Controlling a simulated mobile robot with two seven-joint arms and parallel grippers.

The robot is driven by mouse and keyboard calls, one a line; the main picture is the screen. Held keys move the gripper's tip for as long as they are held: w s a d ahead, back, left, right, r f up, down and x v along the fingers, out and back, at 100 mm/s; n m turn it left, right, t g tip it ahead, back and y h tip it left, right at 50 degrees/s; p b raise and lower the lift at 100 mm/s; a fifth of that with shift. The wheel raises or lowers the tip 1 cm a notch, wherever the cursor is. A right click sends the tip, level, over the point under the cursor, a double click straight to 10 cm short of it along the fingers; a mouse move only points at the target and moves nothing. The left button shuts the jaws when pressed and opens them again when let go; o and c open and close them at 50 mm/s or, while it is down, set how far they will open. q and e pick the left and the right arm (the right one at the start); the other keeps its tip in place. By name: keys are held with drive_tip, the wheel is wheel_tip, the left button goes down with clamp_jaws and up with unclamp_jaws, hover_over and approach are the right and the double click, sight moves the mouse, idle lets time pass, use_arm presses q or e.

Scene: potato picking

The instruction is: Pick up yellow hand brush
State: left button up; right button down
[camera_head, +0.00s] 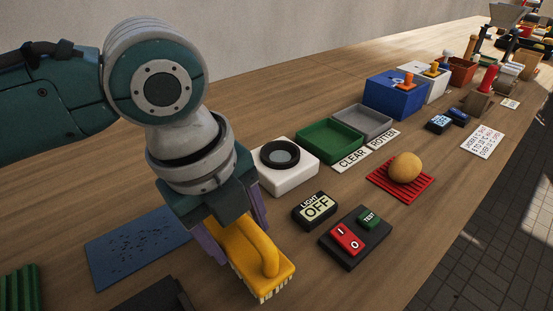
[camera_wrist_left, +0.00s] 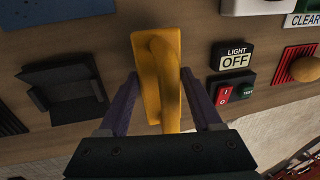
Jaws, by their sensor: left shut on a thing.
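The yellow hand brush (camera_head: 254,259) is in the lower middle of the head view, with pale bristles facing down. My left gripper (camera_head: 233,233) comes down over it, with one purple finger on each side, and is shut on it. In the left wrist view the brush (camera_wrist_left: 157,75) lies lengthwise between the two fingers of the left gripper (camera_wrist_left: 157,92). Whether the bristles touch the table cannot be told. My right gripper is not in view.
A blue mat with dark specks (camera_head: 134,246) lies left of the brush. The light sign (camera_head: 315,209) and a switch box (camera_head: 355,238) stand close on its right. A white box with a round lens (camera_head: 284,167) is behind. A potato (camera_head: 405,167) rests on a red ribbed mat (camera_head: 384,183).

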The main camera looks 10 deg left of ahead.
use_arm(q)
wheel_tip(320, 180, up, 18)
drive_tip(key=p, duration=0.2)
drive_tip(key=shift+f, duration=0.15)
